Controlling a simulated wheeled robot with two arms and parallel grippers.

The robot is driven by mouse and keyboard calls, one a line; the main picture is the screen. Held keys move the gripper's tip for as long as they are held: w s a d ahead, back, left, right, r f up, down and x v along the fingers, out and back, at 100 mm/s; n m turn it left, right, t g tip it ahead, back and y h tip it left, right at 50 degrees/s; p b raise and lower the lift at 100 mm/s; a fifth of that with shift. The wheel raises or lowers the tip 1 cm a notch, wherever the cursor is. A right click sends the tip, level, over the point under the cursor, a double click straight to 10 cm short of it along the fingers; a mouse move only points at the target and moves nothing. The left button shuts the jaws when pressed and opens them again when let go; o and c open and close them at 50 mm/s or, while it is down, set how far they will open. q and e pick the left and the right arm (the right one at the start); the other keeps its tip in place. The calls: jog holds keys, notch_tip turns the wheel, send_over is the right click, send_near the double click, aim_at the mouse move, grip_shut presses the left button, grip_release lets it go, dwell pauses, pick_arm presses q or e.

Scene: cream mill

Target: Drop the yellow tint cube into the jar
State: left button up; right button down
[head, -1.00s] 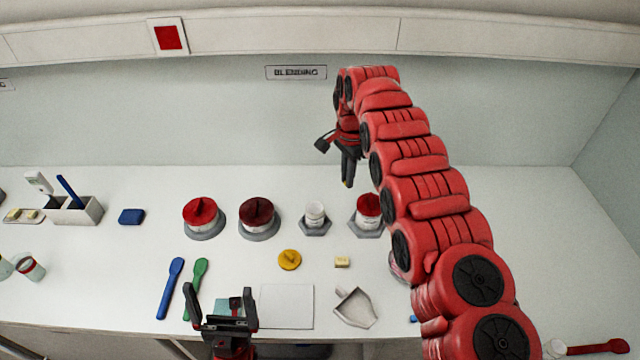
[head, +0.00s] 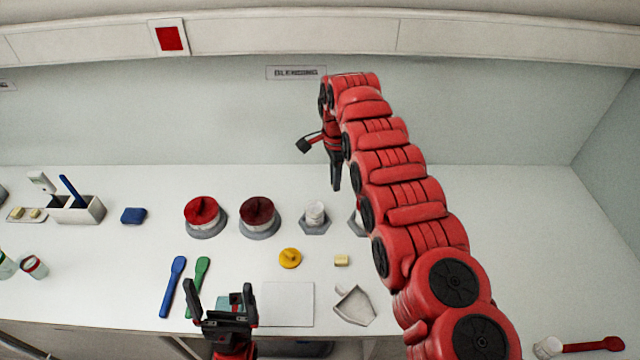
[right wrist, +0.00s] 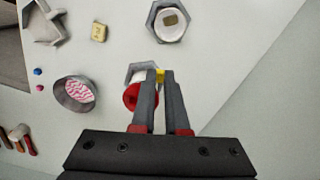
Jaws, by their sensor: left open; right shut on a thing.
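My right gripper (head: 336,187) is shut on the yellow tint cube (right wrist: 160,73), a small yellow piece between its fingertips in the right wrist view. The cube is hidden in the head view. A small open white jar (head: 315,211) stands on a grey hexagonal base, left of the right gripper in the head view. It also shows in the right wrist view (right wrist: 169,20), with something tan inside, apart from the fingers. A red-topped container (right wrist: 131,96) is partly hidden behind the right fingers. My left gripper (head: 220,289) is open and empty near the front edge.
A yellow knobbed disc (head: 290,258), a cream block (head: 341,260) and a scoop (head: 353,306) lie in front. A bowl with pink stripes (right wrist: 75,93) stands nearby. The counter's right side is largely clear.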

jog(key=shift+s+a+f+m+b, duration=0.2)
jog(key=shift+a+f+m, duration=0.4)
jog(key=shift+f, duration=0.55)
jog(key=shift+s+a+f+m+b, duration=0.1)
jog(key=shift+s+a+f+m, duration=0.15)
jog(key=shift+a+f+m, duration=0.65)
jog(key=shift+s+a+f+m+b, duration=0.15)
jog(key=shift+s+a+f+m, duration=0.2)
jog(key=shift+f, duration=1.05)
jog(key=c, duration=0.8)
grip_release()
jog(key=shift+w, duration=0.1)
jog(key=shift+c, duration=0.2)
jog(key=shift+r, duration=0.1)
notch_tip(320, 180, up, 17)
jog(key=p, duration=0.4)
jog(key=shift+r+p, duration=0.2)
jog(key=shift+p, duration=0.1)
